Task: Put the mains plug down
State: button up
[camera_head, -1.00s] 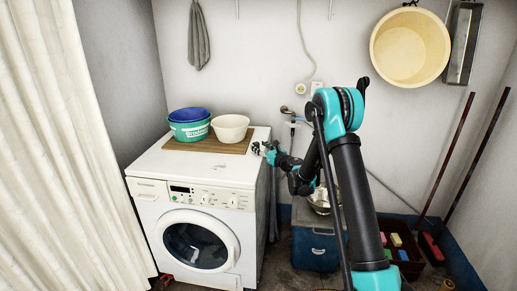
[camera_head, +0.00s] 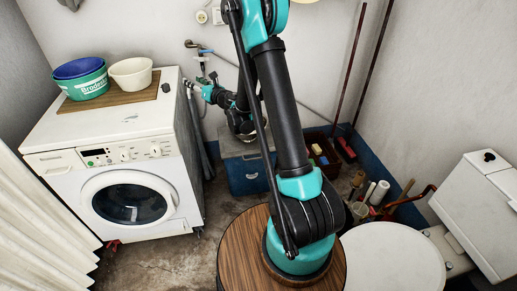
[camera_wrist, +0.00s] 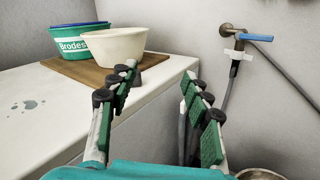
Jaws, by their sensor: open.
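A small dark object, which looks like the mains plug (camera_head: 166,88), sits on the white top of the washing machine (camera_head: 130,122), near its right edge and beside the wooden board. My gripper (camera_head: 188,83) is at that edge, just right of the plug and apart from it. In the wrist view my gripper (camera_wrist: 160,100) is open, with green pads on both fingers and only empty space between them. A dark lump by the left fingertip may be the plug, but I cannot tell it from the finger parts.
A wooden board (camera_head: 105,102) on the machine carries a green basin (camera_head: 85,85) and a cream bowl (camera_head: 131,74). A tap with a blue handle (camera_wrist: 258,37) juts from the wall. A blue box (camera_head: 246,176) stands on the floor below my arm. The machine's front top is clear.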

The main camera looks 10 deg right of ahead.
jog(key=s+d+r+m+t+h, duration=0.25)
jog(key=d+r+m+h, duration=0.45)
jog(key=d+m, duration=0.5)
jog(key=s+d+f+m+g+h, duration=0.35)
jog(key=s+d+m+h, duration=0.25)
jog(key=s+d+m, duration=0.65)
jog(key=s+a+f+m+g+y, duration=0.1)
jog(key=s+f+m+g, duration=0.2)
jog(key=s, duration=0.6)
jog(key=s+a+f+m+g, duration=0.1)
jog(key=s+f+m+g, duration=0.2)
jog(key=s+f+m, duration=0.3)
jog(key=s+a+f+m+g+y, duration=0.1)
jog(key=s+f+m+g, duration=0.3)
jog(key=s, duration=0.9)
jog(key=shift+a+f+m+y, duration=0.2)
jog(key=shift+a+m+y, duration=0.1)
jog(key=shift+m, duration=0.95)
jog(key=shift+w, duration=0.15)
jog(key=shift+c, duration=0.5)
